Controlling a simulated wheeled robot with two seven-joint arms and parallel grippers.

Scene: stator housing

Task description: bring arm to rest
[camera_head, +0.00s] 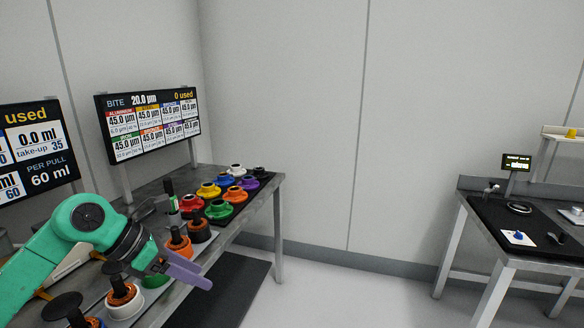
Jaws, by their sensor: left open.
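My left gripper (182,274) is at the end of my green left arm (75,238), which comes in from the left. It is open and empty, with its purple-grey fingers over the front edge of the left workbench. It hangs close to an orange and dark part (179,243) on the bench; I cannot tell whether they touch. My right gripper is not in view.
The left workbench (262,190) bears several coloured flanged parts (221,209) and some wound parts (122,296). Display screens (150,122) stand behind it. Floor between the benches is clear, with a dark mat (235,284). Another bench (475,233) stands at right.

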